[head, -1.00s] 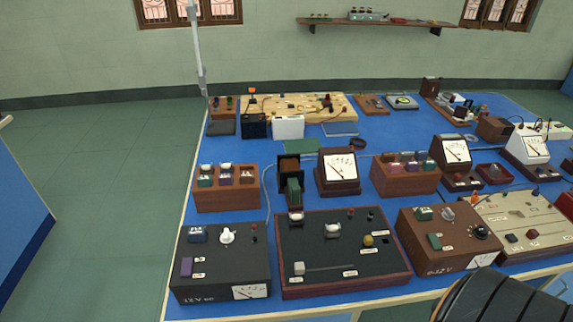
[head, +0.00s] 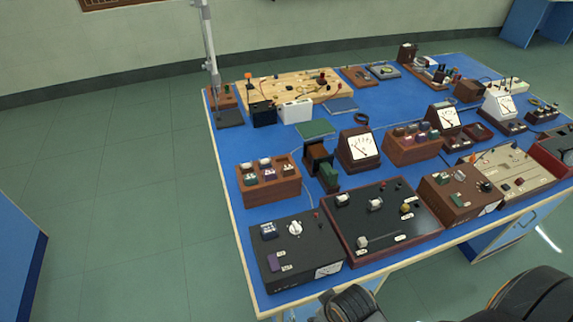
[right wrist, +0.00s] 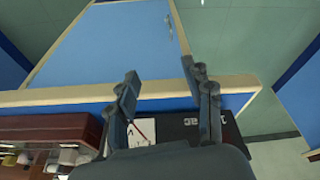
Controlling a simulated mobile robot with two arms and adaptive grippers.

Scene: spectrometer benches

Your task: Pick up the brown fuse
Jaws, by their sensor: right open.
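I cannot pick out a brown fuse for certain. A wooden rack (head: 272,191) at the left front of the blue bench holds several small labelled blocks, dark green, purple and perhaps brown. A second wooden rack (head: 410,153) further right holds several similar blocks. My right gripper (right wrist: 163,92) is open and empty in the right wrist view, over the bench's front edge beside the black metered box (right wrist: 180,132). No fingers of either gripper show in the head view; only dark arm parts are at its bottom.
The black box (head: 295,262), a dark panel in a red-brown frame (head: 385,225) and a brown box (head: 460,190) line the bench front. A metal pole (head: 209,50) stands at the bench's far left corner. Green floor (head: 120,190) is free to the left.

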